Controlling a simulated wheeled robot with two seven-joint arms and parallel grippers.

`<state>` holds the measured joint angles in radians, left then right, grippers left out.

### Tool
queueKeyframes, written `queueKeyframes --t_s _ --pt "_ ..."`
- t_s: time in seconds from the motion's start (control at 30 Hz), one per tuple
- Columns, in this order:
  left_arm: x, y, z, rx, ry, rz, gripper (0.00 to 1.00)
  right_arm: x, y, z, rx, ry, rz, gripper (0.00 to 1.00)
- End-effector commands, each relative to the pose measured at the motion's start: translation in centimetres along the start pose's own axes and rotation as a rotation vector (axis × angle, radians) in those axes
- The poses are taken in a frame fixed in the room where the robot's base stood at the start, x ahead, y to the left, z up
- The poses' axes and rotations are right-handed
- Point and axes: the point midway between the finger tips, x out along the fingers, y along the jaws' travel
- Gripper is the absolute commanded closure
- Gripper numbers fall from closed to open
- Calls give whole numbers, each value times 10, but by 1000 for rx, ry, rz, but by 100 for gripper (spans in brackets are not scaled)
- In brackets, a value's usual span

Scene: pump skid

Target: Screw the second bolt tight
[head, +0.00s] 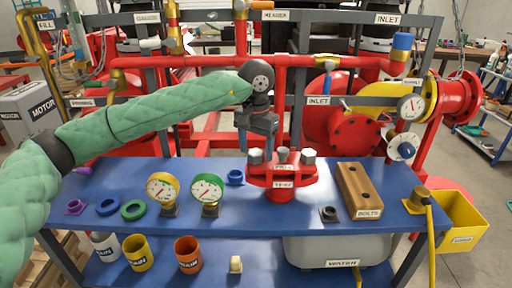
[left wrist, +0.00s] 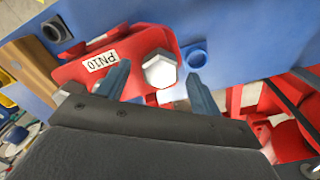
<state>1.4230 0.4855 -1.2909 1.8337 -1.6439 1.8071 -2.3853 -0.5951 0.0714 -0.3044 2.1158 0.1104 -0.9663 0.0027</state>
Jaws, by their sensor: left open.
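The red flange (head: 282,182) stands on the blue bench, with a "PN10" label that also shows in the left wrist view (left wrist: 100,62). Silver hex bolt heads show on top: a left one (head: 255,156), a middle one (head: 281,155) and a right one (head: 309,157). My left gripper (head: 257,150) is open and points down at the flange's left side. In the left wrist view, one hex head (left wrist: 160,70) shows between its two fingers, apart from both. Whether the fingertips reach down beside it I cannot tell. My right gripper is not in view.
A wooden block (head: 352,178) labelled "BOLTS" lies right of the flange. Yellow (head: 162,190) and green (head: 207,188) gauges stand to the left, with a blue ring (head: 235,177) behind. Red pipework (head: 210,61) runs behind the bench. The bench's front middle is clear.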

Motion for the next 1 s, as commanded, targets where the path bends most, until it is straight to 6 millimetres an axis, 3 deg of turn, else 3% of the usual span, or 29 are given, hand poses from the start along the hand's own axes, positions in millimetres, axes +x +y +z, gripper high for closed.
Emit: queueKeyframes --t_s 0.17,0.4,0.6,1.0 --pt "-13 0 -1 -1 3 0 35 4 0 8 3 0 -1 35" --pt "-50 0 -1 0 3 0 35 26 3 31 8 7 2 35" --pt "-71 0 -1 0 1 0 35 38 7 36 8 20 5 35" --pt "-78 0 0 0 0 0 35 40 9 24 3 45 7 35"
